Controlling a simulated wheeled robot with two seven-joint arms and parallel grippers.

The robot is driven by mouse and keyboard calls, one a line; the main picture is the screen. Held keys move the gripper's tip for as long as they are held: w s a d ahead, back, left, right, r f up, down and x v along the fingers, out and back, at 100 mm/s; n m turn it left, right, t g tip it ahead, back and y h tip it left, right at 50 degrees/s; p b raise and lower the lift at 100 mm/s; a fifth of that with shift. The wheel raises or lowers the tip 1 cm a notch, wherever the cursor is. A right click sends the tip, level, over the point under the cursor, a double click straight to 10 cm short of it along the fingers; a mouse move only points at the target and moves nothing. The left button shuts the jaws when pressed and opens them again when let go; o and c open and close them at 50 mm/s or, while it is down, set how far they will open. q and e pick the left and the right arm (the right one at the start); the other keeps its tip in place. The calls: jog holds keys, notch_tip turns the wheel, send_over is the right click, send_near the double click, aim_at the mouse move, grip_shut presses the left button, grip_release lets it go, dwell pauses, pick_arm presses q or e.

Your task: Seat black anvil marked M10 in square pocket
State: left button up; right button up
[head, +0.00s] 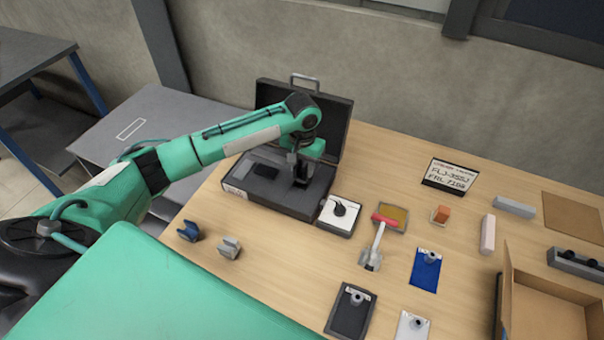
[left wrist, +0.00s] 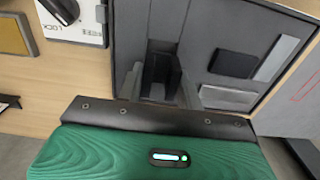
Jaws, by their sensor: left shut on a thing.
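My left gripper (head: 302,174) reaches down into the right part of an open black case (head: 312,206) with a grey insert. In the left wrist view my gripper (left wrist: 160,88) is shut on a dark block, which I take to be the black anvil (left wrist: 161,70). The fingers hide part of it, and no M10 marking is readable. I cannot tell whether the block is in a pocket or just above the insert. A dark rectangular shape (head: 266,170) lies left of the gripper in the insert; I cannot tell whether it is a pocket or a part. My right gripper is not in view.
The case lid (head: 330,118) stands open behind. A white plate with a black LOCK knob (head: 339,209) is close to the case's right. A red-handled tool (head: 376,240), blue mat (head: 425,270) and cardboard box (head: 545,300) lie farther right. Two small clips (head: 190,231) sit in front.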

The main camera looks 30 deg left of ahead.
aim_at(302, 174)
pick_arm(q)
notch_tip(302, 174, down, 4)
jog(key=shift+p, duration=0.3)
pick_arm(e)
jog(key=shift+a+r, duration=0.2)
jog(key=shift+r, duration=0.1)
pick_arm(q)
jog(key=shift+f, duration=0.1)
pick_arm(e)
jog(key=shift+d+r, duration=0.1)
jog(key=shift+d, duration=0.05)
pick_arm(q)
jog(key=o, duration=1.2)
jog(key=shift+o, duration=0.2)
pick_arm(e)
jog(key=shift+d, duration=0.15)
pick_arm(q)
notch_tip(302, 174, up, 12)
jog(key=b, duration=0.2)
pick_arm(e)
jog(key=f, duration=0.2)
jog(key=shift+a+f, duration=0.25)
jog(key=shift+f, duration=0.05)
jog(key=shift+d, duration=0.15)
